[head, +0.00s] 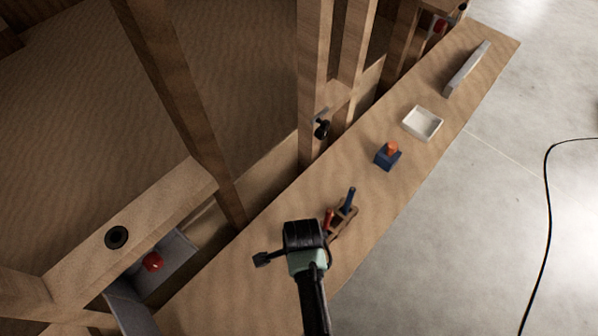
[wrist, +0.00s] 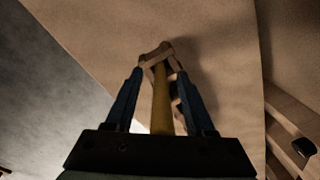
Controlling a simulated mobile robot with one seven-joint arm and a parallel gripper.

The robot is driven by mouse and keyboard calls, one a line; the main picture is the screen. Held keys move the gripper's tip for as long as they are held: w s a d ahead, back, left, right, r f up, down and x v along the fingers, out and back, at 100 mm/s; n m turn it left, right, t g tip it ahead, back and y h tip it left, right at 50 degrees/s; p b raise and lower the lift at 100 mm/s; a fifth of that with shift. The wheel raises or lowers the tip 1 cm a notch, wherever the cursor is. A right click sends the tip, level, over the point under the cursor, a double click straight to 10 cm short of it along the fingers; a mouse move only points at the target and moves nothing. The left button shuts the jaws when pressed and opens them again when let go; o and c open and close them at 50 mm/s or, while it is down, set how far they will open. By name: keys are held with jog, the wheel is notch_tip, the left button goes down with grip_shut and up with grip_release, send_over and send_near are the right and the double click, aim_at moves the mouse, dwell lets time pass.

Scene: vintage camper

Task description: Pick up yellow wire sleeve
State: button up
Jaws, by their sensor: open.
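A yellow rod-like thing, which looks like the yellow wire sleeve (wrist: 161,102), shows in the wrist view. It lies between the two spread fingers of my gripper (wrist: 160,76), with a gap on each side. My gripper is open and holds nothing. The far end of the yellow thing meets a small wooden rack (wrist: 157,50). In the head view the rack (head: 345,222) stands on the wooden counter with a red-handled tool (head: 328,219) and a blue-handled tool (head: 349,199). The yellow sleeve is hidden there behind my gripper and wrist.
Further along the counter (head: 300,195) are a blue block with an orange top (head: 387,156), a white tray (head: 422,123) and a long pale bar (head: 467,69). Wooden posts (head: 185,100) rise along the counter's left side. A red thing (head: 153,261) sits in a grey bin at lower left.

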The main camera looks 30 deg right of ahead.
jog(key=shift+c, duration=0.2)
grip_shut()
jog(key=shift+r, duration=0.15)
